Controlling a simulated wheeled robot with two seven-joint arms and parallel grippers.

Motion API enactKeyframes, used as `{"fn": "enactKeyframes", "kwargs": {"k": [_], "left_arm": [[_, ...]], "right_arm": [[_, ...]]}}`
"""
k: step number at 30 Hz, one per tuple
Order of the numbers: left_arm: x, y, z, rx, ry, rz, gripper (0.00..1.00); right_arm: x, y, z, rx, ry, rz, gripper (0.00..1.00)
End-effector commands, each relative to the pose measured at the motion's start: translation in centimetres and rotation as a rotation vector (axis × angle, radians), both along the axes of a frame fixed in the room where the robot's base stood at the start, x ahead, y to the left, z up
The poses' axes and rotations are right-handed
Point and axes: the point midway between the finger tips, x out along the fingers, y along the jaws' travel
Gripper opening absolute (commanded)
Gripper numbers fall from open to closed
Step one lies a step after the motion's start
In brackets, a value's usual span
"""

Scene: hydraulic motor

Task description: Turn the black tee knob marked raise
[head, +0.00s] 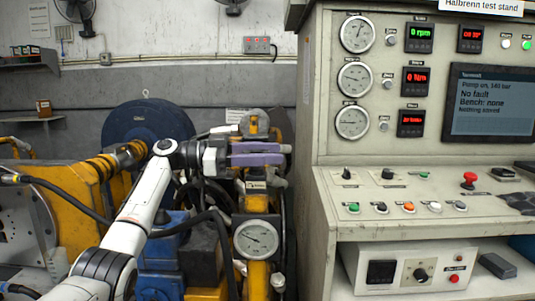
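My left gripper (284,153) reaches in from the left on a white arm and points right, level, in front of the yellow machine column. Its two long purple-grey fingers lie close together, and I cannot tell whether they are apart. I see nothing clearly held between them. Black knobs sit on the console's sloped shelf, one at the left (347,174) and one beside it (388,173). Their labels are too small to read, so I cannot tell which control is marked raise. My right gripper is not in view.
The beige test stand (405,220) fills the right side, its left edge close to my fingertips. It carries gauges, a screen (491,104) reading "No fault" and a red mushroom button (469,180). A large gauge (256,240) and hoses crowd the space below my gripper.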

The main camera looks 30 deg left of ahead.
Motion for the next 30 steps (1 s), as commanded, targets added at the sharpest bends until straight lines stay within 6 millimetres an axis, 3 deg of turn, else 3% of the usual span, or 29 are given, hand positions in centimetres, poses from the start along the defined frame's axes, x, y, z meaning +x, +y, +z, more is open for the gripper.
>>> {"fn": "enactKeyframes", "kwargs": {"k": [8,21,30], "left_arm": [[-0.9,1.3,0.0,-0.001,-0.002,0.003,0.38],[-5.6,7.5,0.0,-0.002,0.0,0.002,0.38],[-6.3,8.2,0.1,0.0,0.0,0.0,0.38]], "right_arm": [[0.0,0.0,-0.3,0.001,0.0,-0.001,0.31],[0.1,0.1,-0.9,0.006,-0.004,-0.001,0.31],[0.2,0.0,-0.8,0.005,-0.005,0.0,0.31]]}}
